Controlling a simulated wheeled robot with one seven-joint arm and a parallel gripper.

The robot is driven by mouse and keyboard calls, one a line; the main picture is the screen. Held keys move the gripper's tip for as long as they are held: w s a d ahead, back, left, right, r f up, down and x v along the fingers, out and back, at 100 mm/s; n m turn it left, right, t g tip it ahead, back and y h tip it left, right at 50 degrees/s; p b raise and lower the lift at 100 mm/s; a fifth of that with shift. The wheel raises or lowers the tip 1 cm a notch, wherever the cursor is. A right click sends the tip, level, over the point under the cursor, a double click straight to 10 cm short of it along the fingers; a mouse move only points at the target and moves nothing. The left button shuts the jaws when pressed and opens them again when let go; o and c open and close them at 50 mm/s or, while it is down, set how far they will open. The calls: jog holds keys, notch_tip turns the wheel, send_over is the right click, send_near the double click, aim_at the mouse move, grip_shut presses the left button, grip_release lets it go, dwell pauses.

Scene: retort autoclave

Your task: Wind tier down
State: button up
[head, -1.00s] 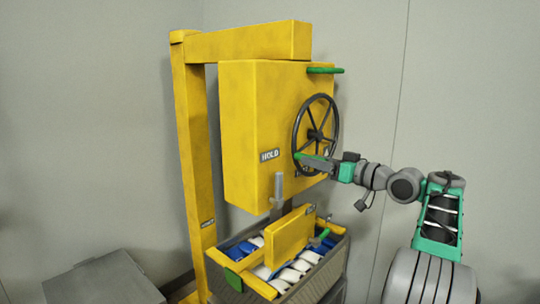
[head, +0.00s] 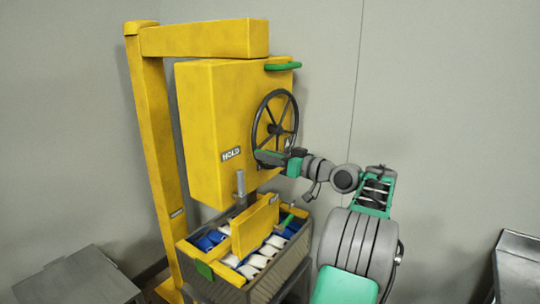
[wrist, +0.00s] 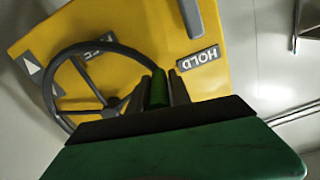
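A dark handwheel (head: 257,128) is on the side of the yellow housing (head: 205,120); it also shows in the wrist view (wrist: 62,120). Its green handle (wrist: 158,88) sits at the wheel's lower rim. My gripper (head: 272,158) is at that handle, with a dark finger close on each side of it in the wrist view, so it looks shut on the handle. Below the housing, a yellow upright plate (head: 252,228) stands over the grey crate (head: 262,290) of white and blue packs. The crate's yellow rim is partly hidden by the plate.
A yellow post (head: 152,150) and top beam (head: 205,39) carry the housing. A green handle (head: 283,66) sticks out at its top. A grey box (head: 75,280) stands lower left, and a grey metal surface (head: 518,265) lower right. Walls are close behind.

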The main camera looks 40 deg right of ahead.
grip_shut()
jog(key=shift+d, duration=0.2)
dwell(0.8)
